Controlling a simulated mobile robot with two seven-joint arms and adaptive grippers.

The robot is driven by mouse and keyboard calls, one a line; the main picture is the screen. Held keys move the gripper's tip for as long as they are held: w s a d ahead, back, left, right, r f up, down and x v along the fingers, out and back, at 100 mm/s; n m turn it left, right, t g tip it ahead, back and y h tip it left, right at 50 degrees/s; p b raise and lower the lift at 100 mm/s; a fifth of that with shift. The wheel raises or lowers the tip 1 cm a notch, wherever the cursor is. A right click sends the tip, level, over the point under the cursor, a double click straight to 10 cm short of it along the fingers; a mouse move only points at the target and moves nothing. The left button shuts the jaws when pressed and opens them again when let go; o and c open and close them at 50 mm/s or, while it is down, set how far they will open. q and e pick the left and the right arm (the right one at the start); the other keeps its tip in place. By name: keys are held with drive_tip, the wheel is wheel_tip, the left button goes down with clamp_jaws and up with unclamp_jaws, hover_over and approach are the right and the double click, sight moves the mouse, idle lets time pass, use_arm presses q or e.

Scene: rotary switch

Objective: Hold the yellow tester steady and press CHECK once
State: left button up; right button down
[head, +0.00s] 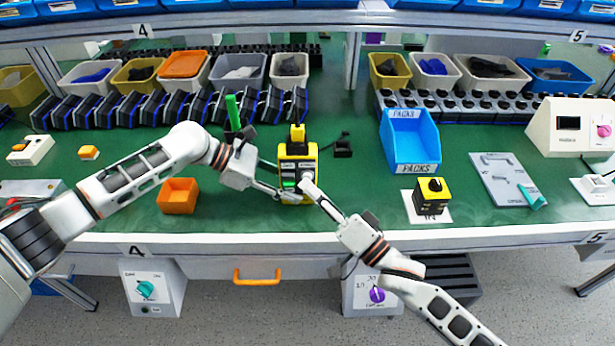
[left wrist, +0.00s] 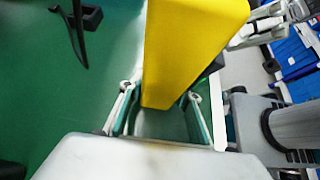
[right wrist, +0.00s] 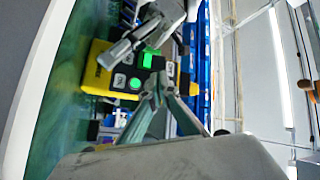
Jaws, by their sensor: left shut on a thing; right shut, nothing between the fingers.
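The yellow and black tester (head: 285,167) stands upright on the green bench, with green lit areas and pale keys on its face. My left gripper (head: 277,192) is shut on the tester; its yellow body (left wrist: 190,45) fills the space between the fingers in the left wrist view. My right gripper (head: 306,183) is shut and empty, its tips at the right side of the tester's face. In the right wrist view the tester (right wrist: 96,70) shows a green screen and a round green button; the right fingertips (right wrist: 160,84) are beside them. Whether they touch a key, I cannot tell. Key labels are unreadable.
An orange bin (head: 178,196) and a green upright rod (head: 232,112) are left of the tester. A blue PACKS bin (head: 409,140), a yellow-black switch box (head: 432,196) and a grey plate (head: 503,180) are on the right. Dark devices line the back.

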drive_tip(key=shift+s, duration=0.45)
drive_tip(key=s, duration=0.5)
idle(0.4)
idle(0.5)
use_arm(q)
drive_tip(key=o, duration=1.2)
